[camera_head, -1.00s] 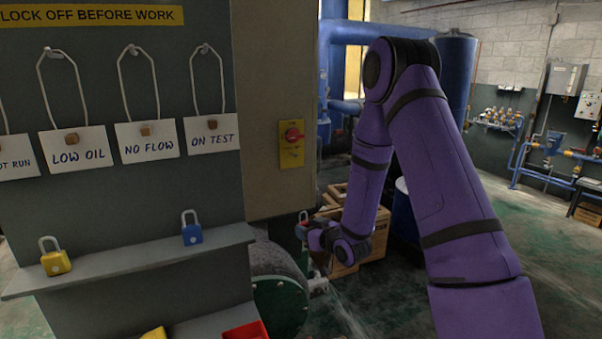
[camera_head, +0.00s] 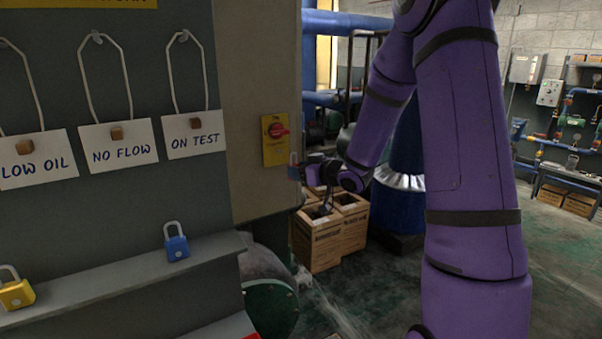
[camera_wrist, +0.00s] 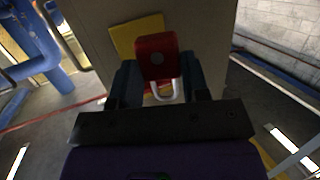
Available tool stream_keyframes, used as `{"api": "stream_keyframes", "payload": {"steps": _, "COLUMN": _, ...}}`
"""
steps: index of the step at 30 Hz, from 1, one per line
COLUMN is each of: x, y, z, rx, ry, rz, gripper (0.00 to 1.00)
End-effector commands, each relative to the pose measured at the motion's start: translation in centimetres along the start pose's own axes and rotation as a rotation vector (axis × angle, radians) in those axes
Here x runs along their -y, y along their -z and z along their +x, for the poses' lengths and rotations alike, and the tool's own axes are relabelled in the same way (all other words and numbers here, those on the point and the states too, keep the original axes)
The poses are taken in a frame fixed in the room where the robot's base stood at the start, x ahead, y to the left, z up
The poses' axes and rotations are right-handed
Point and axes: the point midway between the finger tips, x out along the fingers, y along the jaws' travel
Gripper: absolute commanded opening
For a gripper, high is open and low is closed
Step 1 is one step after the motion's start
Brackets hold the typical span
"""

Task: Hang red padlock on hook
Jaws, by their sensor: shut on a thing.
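The red padlock (camera_wrist: 157,57) is between the fingers of my gripper (camera_wrist: 159,80) in the wrist view. Its red body points away from the wrist camera and its pale shackle is on the near side. In the head view my gripper (camera_head: 297,168) is small, just right of the grey cabinet's edge, and the padlock is hard to make out there. Hooks on the grey board, such as the one above ON TEST (camera_head: 183,36), carry wire loops with white tags. I cannot tell which hook the task means, or see an empty one.
A yellow plate with a red rotary switch (camera_head: 276,139) is on the cabinet side near my gripper. A shelf (camera_head: 120,283) holds a blue padlock (camera_head: 176,242) and a yellow padlock (camera_head: 15,289).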

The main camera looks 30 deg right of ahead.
Motion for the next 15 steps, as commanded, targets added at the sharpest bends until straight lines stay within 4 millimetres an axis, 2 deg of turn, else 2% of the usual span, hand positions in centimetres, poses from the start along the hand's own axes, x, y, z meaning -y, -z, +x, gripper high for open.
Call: {"api": "stream_keyframes", "payload": {"steps": 15, "x": -1.0, "y": 0.6, "z": 2.9, "rx": 0.0, "ry": 0.001, "rz": -0.001, "gripper": 0.23}}
